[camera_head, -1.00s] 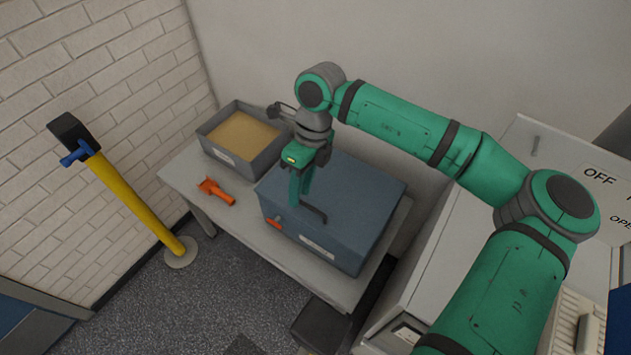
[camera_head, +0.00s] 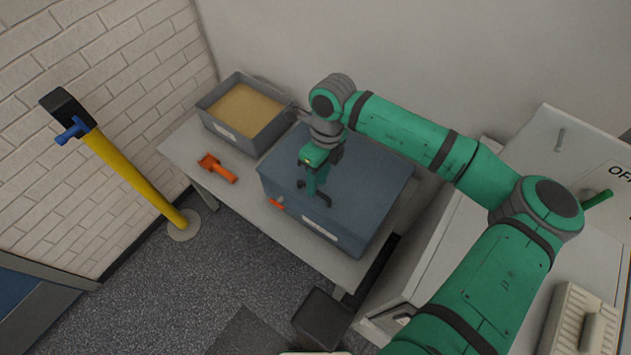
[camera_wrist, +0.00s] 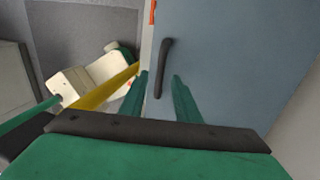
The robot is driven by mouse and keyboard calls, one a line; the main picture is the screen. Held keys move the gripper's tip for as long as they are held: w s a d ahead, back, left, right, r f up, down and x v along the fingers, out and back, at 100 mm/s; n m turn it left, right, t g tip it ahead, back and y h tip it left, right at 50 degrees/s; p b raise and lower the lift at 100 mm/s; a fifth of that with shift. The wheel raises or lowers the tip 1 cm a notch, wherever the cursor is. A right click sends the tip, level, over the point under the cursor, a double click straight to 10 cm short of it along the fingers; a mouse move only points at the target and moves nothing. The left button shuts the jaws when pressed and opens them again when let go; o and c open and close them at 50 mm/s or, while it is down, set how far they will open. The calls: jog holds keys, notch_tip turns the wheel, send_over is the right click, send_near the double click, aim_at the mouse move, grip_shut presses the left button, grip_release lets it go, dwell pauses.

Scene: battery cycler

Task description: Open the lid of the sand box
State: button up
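The blue-grey box (camera_head: 362,185) stands on the table with its flat lid shut. A dark bar handle (camera_head: 324,199) is on the lid near its front edge; it also shows in the wrist view (camera_wrist: 163,62). My gripper (camera_head: 313,192) points down over the front of the lid at the handle. In the wrist view my gripper (camera_wrist: 160,78) has its two green fingers apart, with the handle's near end appearing between them. Whether the fingers touch the handle cannot be told. An orange latch (camera_head: 277,204) is on the box's front.
A grey open bin of sand (camera_head: 218,128) stands left of the box. An orange scoop (camera_head: 217,169) lies on the table (camera_head: 190,150). A yellow post (camera_head: 135,180) stands by the brick wall. A pale cabinet (camera_head: 430,275) is close on the right.

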jog(key=shift+a+f, duration=0.25)
jog(key=shift+f, duration=0.4)
